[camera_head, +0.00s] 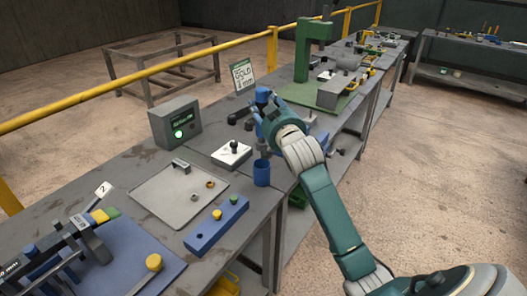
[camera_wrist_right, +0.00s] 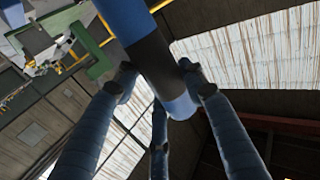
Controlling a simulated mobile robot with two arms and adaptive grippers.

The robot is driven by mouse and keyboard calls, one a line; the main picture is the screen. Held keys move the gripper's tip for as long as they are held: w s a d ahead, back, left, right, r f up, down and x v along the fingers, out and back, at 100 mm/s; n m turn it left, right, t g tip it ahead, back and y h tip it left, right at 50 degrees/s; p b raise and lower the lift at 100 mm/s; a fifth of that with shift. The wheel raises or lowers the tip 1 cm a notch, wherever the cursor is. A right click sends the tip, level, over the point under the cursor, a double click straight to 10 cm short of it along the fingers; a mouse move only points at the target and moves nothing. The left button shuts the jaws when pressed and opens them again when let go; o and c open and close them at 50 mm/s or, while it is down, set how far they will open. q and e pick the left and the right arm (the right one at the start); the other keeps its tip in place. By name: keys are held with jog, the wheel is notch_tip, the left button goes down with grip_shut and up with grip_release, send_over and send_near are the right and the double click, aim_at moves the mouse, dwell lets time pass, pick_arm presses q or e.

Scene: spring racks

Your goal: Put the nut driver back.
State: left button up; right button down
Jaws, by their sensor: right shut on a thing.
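My right gripper (camera_head: 265,112) is shut on the nut driver (camera_head: 262,95), whose blue handle shows between its fingers in the head view. In the right wrist view, the three fingers of my right gripper (camera_wrist_right: 160,95) close around the blue and dark handle of the nut driver (camera_wrist_right: 145,40). A greyish part shows below the gripper, above a blue cup (camera_head: 262,173) at the bench's right edge. I cannot tell whether the driver's tip touches the cup. My left gripper is not in view.
A tool rack (camera_head: 60,250) with a label "2" stands at the lower left. A green press (camera_head: 305,55) stands behind.

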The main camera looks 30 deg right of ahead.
aim_at(264, 145)
notch_tip(264, 145, down, 9)
jog(key=shift+r, duration=0.1)
jog(key=shift+f+p, duration=0.35)
jog(key=shift+f, duration=2.25)
jog(key=c, duration=1)
grip_release()
jog(key=shift+f, duration=0.2)
jog(key=b+v, duration=0.1)
jog(key=v, duration=1.1)
jog(key=shift+s+r+b, duration=0.1)
jog(key=shift+r+b, duration=0.05)
jog(key=shift+b, duration=0.2)
